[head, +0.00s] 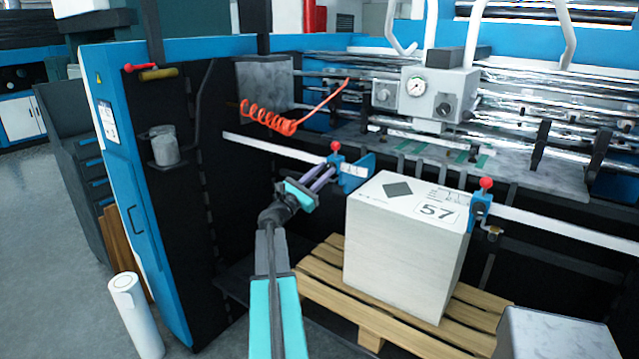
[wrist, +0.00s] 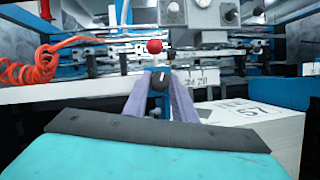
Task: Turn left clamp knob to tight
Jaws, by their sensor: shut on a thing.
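The left clamp (head: 338,160) is a small blue block with a red ball on top, on the white rail left of the paper stack. In the wrist view its red ball (wrist: 154,46) stands just above the dark clamp knob (wrist: 159,80). My gripper (head: 328,172) reaches the clamp from the front left. Its two purple fingers (wrist: 160,88) are shut on the knob, one on each side. The knob's turn position is too small to read. In the head view the fingers hide the knob.
A white paper stack (head: 400,245) marked 57 stands on a wooden pallet (head: 325,275) right of my gripper. A second clamp (head: 481,208) with a red ball is at its right. A coiled orange hose (head: 268,118) hangs above the rail (head: 270,146). A white roll (head: 138,318) stands at lower left.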

